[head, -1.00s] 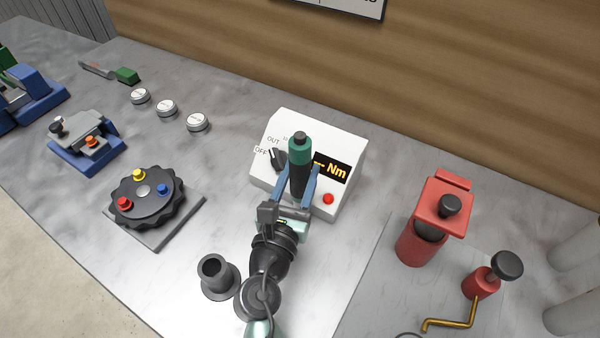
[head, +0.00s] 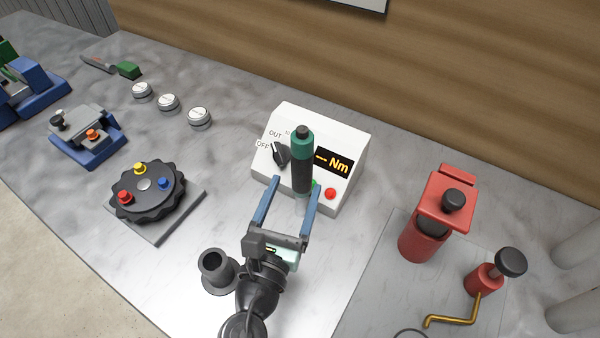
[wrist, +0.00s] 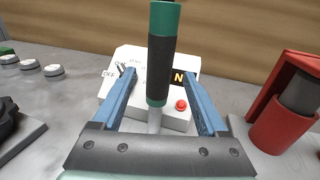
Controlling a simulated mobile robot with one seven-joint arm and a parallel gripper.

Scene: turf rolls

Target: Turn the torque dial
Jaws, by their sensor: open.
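The white torque tester (head: 345,140) stands on the bench with a black dial (head: 281,155) on its left side, near the marks OFF and OUT. Its display (head: 333,162) reads "-- Nm". A green and black screwdriver (head: 302,160) stands upright at the tester's front and hides part of it; its dark handle (wrist: 160,70) also shows in the wrist view. My gripper (head: 294,188) is open, with its blue fingers on either side of the screwdriver's lower part and apart from it. The dial shows small in the wrist view (wrist: 125,72), beyond the left finger.
A black cup (head: 217,270) stands left of my wrist. A black rotary fixture (head: 147,190) lies farther left. Red tools (head: 430,220) and a brass crank (head: 455,318) are at the right. Three silver knobs (head: 168,102) sit at the back left.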

